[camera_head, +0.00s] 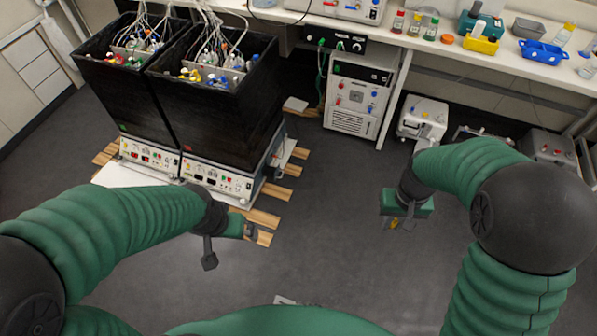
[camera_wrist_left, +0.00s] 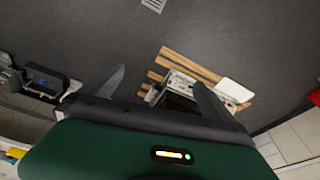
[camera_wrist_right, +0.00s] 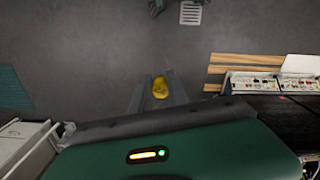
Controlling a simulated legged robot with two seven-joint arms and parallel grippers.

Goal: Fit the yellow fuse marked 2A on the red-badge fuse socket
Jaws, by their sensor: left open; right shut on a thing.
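The yellow fuse (camera_wrist_right: 160,88) is between the fingers of my right gripper (camera_head: 399,224), which is shut on it. A small red mark (camera_head: 187,148) shows on the right shaker bioreactor (camera_head: 220,115); I cannot make out a fuse socket there.
The shaker bioreactors stand on wooden slats (camera_head: 262,218) at left, tubes rising from their tops. A white cabinet unit (camera_head: 355,97) and a small white machine (camera_head: 422,118) stand under the bench (camera_head: 480,50), which holds bottles and bins. The central floor is clear.

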